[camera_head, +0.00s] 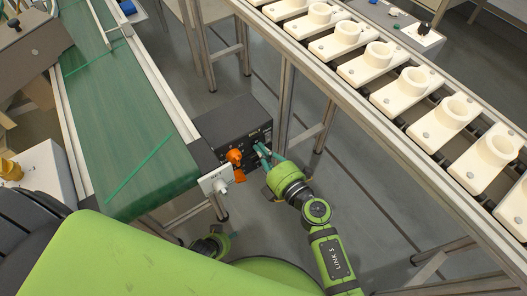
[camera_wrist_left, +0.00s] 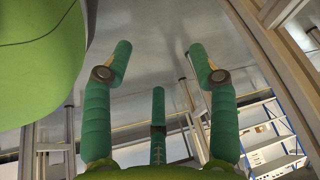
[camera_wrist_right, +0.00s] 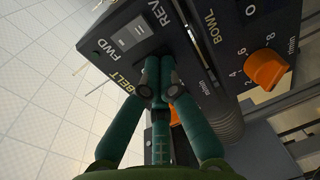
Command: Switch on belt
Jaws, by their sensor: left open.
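A dark control box (camera_head: 228,118) stands at the end of the green conveyor belt (camera_head: 128,125). In the right wrist view its panel (camera_wrist_right: 185,35) carries a grey FWD/REV switch (camera_wrist_right: 131,34) above the word BELT, and an orange BOWL knob (camera_wrist_right: 266,68). My right gripper (camera_head: 262,151) is at the panel's front; in the right wrist view its fingers (camera_wrist_right: 158,76) are together, their tips beside the BELT label, right of and below the switch. Whether they touch the panel I cannot tell; they hide part of it. My left gripper (camera_wrist_left: 160,58) is open and empty, low down away from the box.
A rail frame with several white holders (camera_head: 412,85) runs along the right. Grey floor lies between.

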